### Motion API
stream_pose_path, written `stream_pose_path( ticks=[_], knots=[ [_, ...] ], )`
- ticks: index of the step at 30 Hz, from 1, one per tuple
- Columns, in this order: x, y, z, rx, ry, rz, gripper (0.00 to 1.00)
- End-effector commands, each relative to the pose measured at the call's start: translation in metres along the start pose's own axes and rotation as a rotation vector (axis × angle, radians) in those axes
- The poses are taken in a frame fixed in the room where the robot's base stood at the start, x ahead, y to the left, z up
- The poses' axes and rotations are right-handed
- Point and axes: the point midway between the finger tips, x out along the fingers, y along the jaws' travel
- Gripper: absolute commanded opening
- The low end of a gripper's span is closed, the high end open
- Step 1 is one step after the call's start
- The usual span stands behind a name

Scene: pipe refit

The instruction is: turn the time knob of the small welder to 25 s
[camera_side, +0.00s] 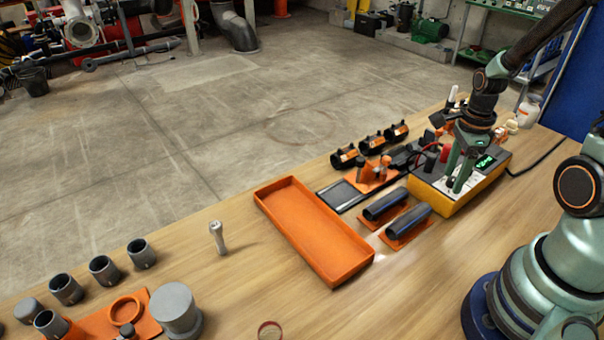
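The small welder (440,203) is a yellow-based box with a dark top and a pale front panel, at the right of the table. A green lit display (484,161) shows on it, too small to read. My gripper (456,186) points down at the front panel, its green fingers over or at the panel. The time knob is hidden behind the fingers or too small to make out. I cannot tell whether the fingers touch it or how far apart they are.
An orange tray (314,232) stands left of the welder. Two dark pipes (408,222) on orange bases lie between them. Several black fittings (370,144) stand behind. Grey cups (104,269) and a grey cylinder (176,308) are at the front left. The table's middle left is mostly clear.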

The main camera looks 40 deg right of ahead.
Motion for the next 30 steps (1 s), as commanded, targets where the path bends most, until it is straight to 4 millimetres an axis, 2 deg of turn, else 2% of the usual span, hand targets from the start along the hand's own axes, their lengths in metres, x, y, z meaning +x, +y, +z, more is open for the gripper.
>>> stream_pose_path(
  ticks=[7, 11, 14, 24, 30],
  knots=[
    [-0.001, 0.0, 0.0, -0.001, 0.0, -0.001, 0.6],
    [-0.01, -0.001, 0.0, -0.001, 0.0, -0.003, 0.6],
    [-0.024, -0.001, 0.0, -0.001, -0.001, -0.006, 0.6],
    [-0.091, -0.001, 0.0, 0.0, -0.001, -0.006, 0.6],
    [-0.115, -0.001, 0.0, 0.0, 0.0, -0.003, 0.6]
  ],
)
